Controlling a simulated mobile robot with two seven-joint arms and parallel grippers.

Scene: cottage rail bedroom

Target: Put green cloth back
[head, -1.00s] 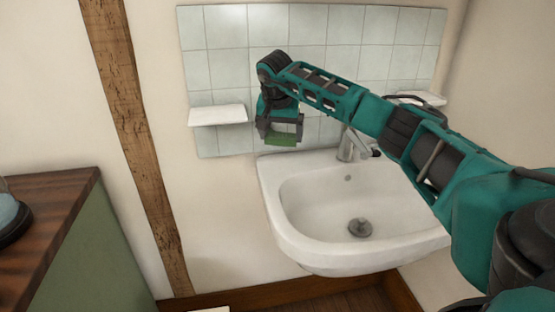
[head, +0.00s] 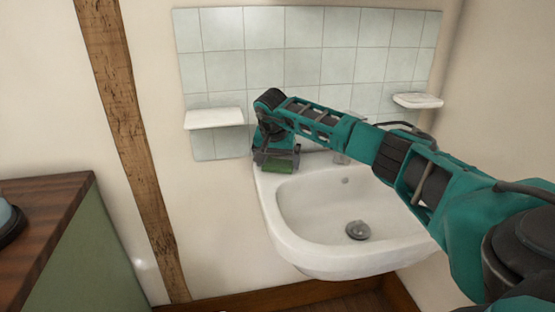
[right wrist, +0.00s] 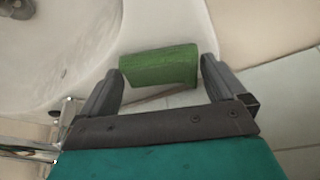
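The green cloth (head: 278,167), a small folded block, is at the back left corner of the white sink (head: 290,240). My right gripper (head: 276,166) is above that corner, pointing down, with the cloth at its fingertips. In the right wrist view the cloth (right wrist: 159,67) spans the space between the two dark fingers, which meet its ends. The sink's pale rim lies right behind it there; I cannot tell whether the cloth touches the rim. My left gripper is not in view.
A white shelf (head: 214,118) is on the wall left of my gripper, and another (head: 417,101) is at the right. The tap (head: 341,157) is partly hidden behind my right arm. Pale tiles (head: 305,60) back the sink. A wooden-topped cabinet (head: 45,205) stands at the left.

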